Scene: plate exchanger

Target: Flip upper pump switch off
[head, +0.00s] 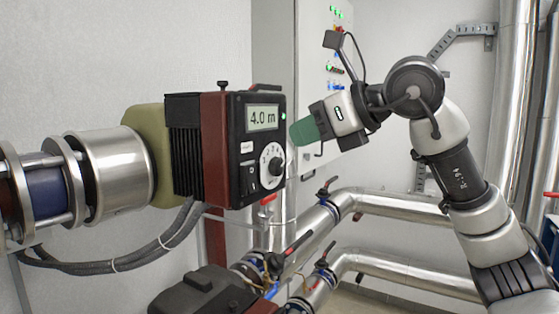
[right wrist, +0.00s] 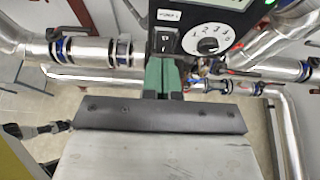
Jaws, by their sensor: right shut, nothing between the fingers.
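The upper pump's control box (head: 262,147) has a black face with a lit display reading 4.0 m, a white numbered dial (head: 271,165) and a small black rocker switch (head: 249,178) at lower left. In the right wrist view the switch (right wrist: 165,42) is just above the green fingertips, left of the dial (right wrist: 208,40). My right gripper (head: 300,131) is shut and empty, to the right of the box face. Its green fingers also show in the right wrist view (right wrist: 162,76). I cannot tell whether they touch the switch.
A second dark pump (head: 205,292) is at the bottom. Silver pipes (head: 395,204) with red-handled valves (head: 327,186) run below my right arm. A grey cabinet (head: 312,70) with green lights stands behind. Black cables (head: 110,262) hang under the upper pump.

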